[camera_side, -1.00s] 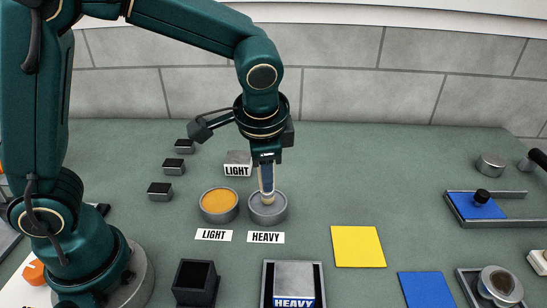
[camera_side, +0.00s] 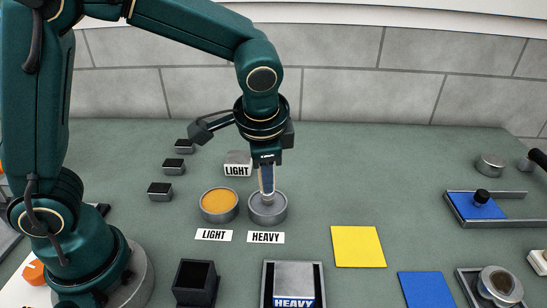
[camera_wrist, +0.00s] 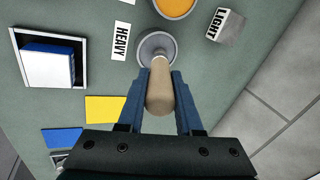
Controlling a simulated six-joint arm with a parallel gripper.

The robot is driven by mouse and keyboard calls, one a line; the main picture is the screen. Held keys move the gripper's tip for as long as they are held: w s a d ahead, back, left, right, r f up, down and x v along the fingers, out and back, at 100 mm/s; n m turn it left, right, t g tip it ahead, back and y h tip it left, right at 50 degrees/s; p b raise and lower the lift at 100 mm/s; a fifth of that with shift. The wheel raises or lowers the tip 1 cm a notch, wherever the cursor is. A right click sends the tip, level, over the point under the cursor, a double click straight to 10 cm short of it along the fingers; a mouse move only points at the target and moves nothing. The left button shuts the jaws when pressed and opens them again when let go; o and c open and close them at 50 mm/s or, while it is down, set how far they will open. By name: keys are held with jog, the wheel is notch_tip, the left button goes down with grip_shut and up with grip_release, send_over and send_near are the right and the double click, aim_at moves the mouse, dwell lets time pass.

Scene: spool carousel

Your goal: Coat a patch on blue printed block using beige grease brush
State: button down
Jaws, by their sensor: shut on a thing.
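My gripper (camera_side: 266,184) is shut on the beige grease brush (camera_wrist: 160,92) and points down over the grey pot (camera_side: 268,217) behind the HEAVY label. The brush's lower end is inside this pot, so its bristles are hidden. In the wrist view the beige handle stands between my two blue fingers, above the pot (camera_wrist: 143,47). The block also shows in the wrist view (camera_wrist: 47,68), well apart from my gripper.
An orange-filled pot (camera_side: 219,203) stands close left of the grey pot. A LIGHT block (camera_side: 237,162) stands behind. A black open box (camera_side: 196,282) is left of the tray. Yellow (camera_side: 358,246) and blue (camera_side: 426,290) squares lie to the right.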

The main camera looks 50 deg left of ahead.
jog(key=shift+f, duration=0.1)
jog(key=shift+r, duration=3.55)
jog(key=shift+a, duration=0.1)
